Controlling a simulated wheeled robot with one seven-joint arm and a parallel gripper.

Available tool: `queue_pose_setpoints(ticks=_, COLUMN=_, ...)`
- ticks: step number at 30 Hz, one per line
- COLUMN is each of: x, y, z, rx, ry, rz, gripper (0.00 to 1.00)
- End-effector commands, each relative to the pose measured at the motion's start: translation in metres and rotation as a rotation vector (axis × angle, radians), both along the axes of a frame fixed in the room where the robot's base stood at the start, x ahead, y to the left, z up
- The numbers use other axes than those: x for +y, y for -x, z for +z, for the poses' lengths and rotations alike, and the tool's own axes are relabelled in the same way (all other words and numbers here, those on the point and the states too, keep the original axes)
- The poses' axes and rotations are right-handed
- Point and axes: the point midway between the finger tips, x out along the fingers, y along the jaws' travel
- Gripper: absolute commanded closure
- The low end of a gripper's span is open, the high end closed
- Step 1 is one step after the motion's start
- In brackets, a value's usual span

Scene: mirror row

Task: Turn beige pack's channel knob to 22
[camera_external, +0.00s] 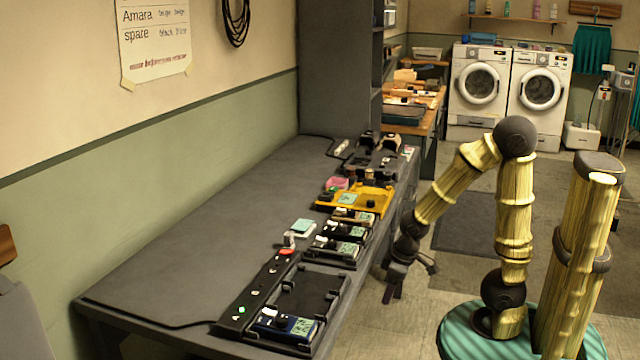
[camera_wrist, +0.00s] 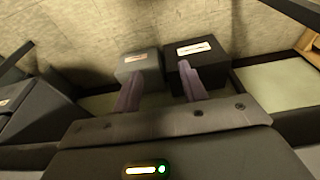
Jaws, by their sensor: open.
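Several small packs with pale screens lie in a row along the right side of the long grey table. A pack with tan parts (camera_external: 352,216), perhaps the beige one, lies just in front of a yellow tray. Its channel knob and any number on it are too small to make out. My gripper (camera_external: 408,280) hangs beyond the table's right edge, apart from the packs and low beside them. In the wrist view my gripper (camera_wrist: 160,92) has its two fingers spread with nothing between them. No pack can be made out for sure there.
The grey table (camera_external: 190,240) is bare on its left side. A blue pack (camera_external: 285,325) sits in the near black charger, with a dark pack (camera_external: 338,247) behind it. The yellow tray (camera_external: 372,200) holds small items. In the wrist view, dark boxes (camera_wrist: 212,65) stand beyond the fingers.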

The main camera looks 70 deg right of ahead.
Motion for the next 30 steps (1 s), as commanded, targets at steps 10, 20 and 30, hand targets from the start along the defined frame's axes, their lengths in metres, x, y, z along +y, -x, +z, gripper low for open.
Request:
queue_pose_setpoints(ticks=10, x=0.000, y=0.000, z=0.094, rx=0.000, ry=0.000, rz=0.000, gripper=0.57)
queue_pose_setpoints(ticks=20, x=0.000, y=-0.001, z=0.169, rx=0.001, ry=-0.001, rz=-0.004, gripper=0.57)
queue_pose_setpoints(ticks=30, x=-0.003, y=-0.005, z=0.246, rx=0.011, ry=-0.008, rz=-0.035, gripper=0.57)
